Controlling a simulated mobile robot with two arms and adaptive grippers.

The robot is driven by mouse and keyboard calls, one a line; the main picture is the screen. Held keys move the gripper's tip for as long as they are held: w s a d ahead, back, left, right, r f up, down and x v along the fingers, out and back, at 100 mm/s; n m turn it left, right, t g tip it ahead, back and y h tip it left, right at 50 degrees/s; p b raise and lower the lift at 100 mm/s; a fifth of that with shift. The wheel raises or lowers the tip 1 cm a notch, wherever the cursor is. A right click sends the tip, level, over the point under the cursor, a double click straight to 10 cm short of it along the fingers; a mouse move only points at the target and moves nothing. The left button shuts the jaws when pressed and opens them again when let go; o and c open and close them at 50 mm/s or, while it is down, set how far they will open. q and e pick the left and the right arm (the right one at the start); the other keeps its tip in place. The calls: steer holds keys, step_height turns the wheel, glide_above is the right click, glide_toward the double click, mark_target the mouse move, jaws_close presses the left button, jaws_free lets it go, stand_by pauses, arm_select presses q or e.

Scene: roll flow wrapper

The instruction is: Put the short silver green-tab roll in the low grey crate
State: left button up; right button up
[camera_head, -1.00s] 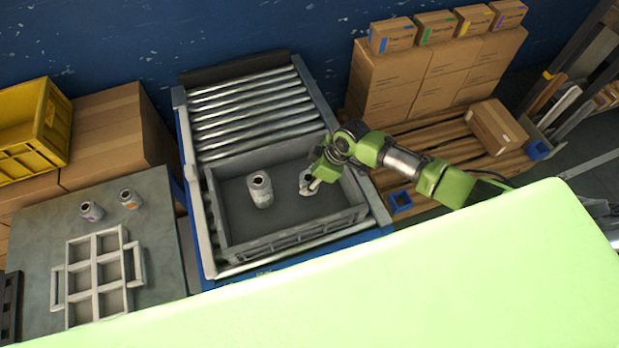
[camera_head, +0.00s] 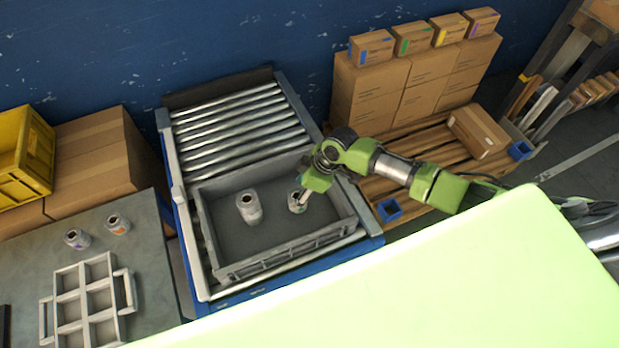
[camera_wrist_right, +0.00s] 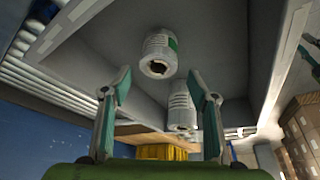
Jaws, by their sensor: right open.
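The short silver roll with a green tab (camera_wrist_right: 158,52) stands in the low grey crate (camera_head: 280,258). In the head view this roll (camera_head: 296,202) is in the right half of the crate, beside my right gripper (camera_head: 306,199). In the right wrist view my right gripper (camera_wrist_right: 160,82) is open, its two fingers spread apart with the roll beyond their tips and nothing held between them. A taller silver roll (camera_head: 249,208) stands in the crate to the left; it also shows in the right wrist view (camera_wrist_right: 182,110). My left gripper is out of view.
The crate sits on a roller conveyor (camera_head: 240,125). On the left table are two small rolls, one purple-marked (camera_head: 77,239) and one orange-marked (camera_head: 118,224), and a pale divided tray (camera_head: 85,300). A pallet with cartons (camera_head: 400,90) stands to the right.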

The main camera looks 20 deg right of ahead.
steer(key=v, duration=1)
steer(key=shift+r+b, duration=0.15)
steer(key=shift+b, duration=0.15)
steer(key=shift+s, duration=0.1)
